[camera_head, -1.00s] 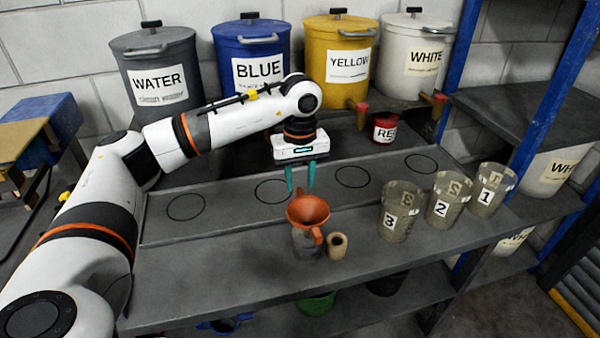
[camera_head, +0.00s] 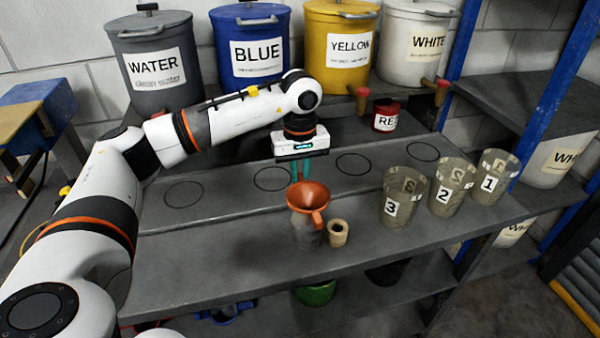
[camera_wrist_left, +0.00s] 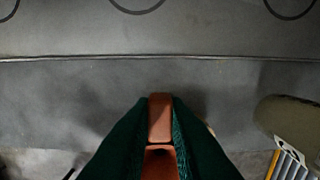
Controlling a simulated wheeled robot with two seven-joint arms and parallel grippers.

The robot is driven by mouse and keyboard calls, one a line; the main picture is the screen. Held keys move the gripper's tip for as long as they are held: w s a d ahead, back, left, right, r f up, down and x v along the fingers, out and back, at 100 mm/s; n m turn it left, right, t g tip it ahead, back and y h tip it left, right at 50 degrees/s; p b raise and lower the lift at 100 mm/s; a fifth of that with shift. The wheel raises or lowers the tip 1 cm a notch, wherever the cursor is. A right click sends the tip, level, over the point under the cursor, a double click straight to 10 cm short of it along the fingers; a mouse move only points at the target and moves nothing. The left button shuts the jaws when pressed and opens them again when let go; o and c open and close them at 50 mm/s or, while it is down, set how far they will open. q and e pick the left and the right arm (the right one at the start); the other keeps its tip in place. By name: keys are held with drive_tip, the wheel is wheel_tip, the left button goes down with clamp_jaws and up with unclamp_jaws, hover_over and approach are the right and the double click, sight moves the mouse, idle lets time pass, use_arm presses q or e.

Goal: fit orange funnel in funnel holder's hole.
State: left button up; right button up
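My left gripper (camera_head: 301,170) is over the funnel's far side, pointing down. In the left wrist view its green fingers are closed on an orange piece of the funnel's rim (camera_wrist_left: 160,120). A short tan cylinder with a hole in its top (camera_head: 338,233), seemingly the funnel holder, stands just right of the funnel. My right gripper is not in view.
Clear cups marked 3 (camera_head: 401,198), 2 (camera_head: 452,188) and 1 (camera_head: 496,177) stand to the right. Labelled buckets line the back, with a red can (camera_head: 386,115) before them. The bench front (camera_head: 220,250) left of the funnel is clear.

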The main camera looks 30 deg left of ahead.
use_arm(q)
clamp_jaws()
drive_tip(key=shift+r+p, duration=1.85)
drive_tip(key=shift+r, duration=1.15)
drive_tip(key=shift+r, duration=0.15)
drive_tip(key=shift+r+p, duration=0.3)
drive_tip(key=shift+r, duration=0.05)
